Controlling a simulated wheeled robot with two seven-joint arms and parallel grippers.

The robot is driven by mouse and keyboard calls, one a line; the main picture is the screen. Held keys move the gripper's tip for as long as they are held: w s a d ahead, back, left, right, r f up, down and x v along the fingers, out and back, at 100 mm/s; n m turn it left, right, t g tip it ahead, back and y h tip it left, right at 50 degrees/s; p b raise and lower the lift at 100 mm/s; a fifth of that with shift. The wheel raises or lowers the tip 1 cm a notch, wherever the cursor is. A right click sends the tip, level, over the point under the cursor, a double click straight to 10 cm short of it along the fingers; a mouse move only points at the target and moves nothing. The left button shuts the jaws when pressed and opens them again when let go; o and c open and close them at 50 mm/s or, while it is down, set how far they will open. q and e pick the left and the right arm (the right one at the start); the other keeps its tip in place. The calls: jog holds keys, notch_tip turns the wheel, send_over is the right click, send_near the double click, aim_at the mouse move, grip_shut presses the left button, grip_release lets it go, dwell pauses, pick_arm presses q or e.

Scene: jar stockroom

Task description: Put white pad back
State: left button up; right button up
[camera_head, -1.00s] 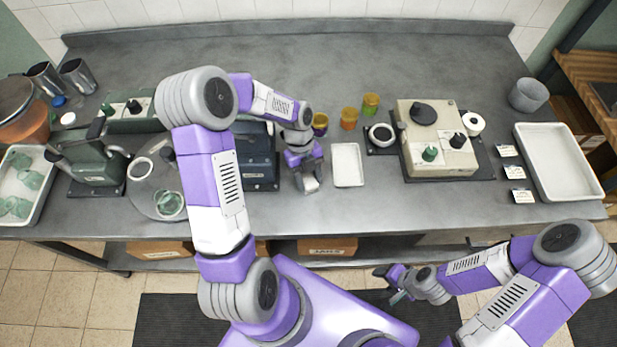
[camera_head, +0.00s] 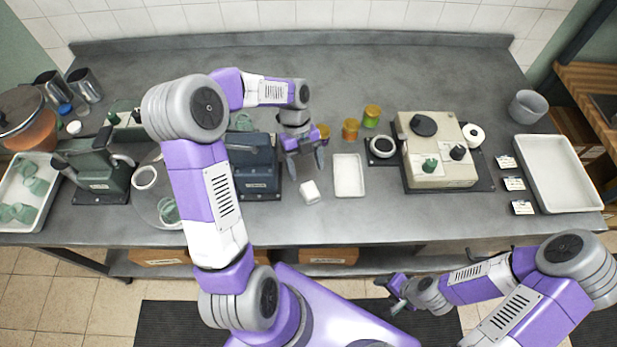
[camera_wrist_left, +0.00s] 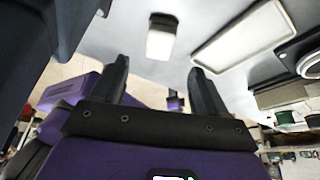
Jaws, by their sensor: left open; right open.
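The white pad (camera_head: 309,192) lies on the grey bench, just left of a shallow white tray (camera_head: 349,175). In the left wrist view the pad (camera_wrist_left: 161,38) shows as a small white block beyond my fingertips, apart from them, with the white tray (camera_wrist_left: 240,35) to its right. My left gripper (camera_head: 306,170) is open and empty, behind and above the pad. Its fingers (camera_wrist_left: 160,78) show spread in the left wrist view. My right gripper (camera_head: 394,290) is open and empty, in front of the bench and away from the pad.
A dark blue machine (camera_head: 252,165) stands close left of my left gripper. A beige machine with knobs (camera_head: 436,150) stands to the right. A large white tray (camera_head: 558,174) lies at the far right. The back of the bench is clear.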

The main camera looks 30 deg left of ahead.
pick_arm(q)
jog(key=shift+v, duration=1.7)
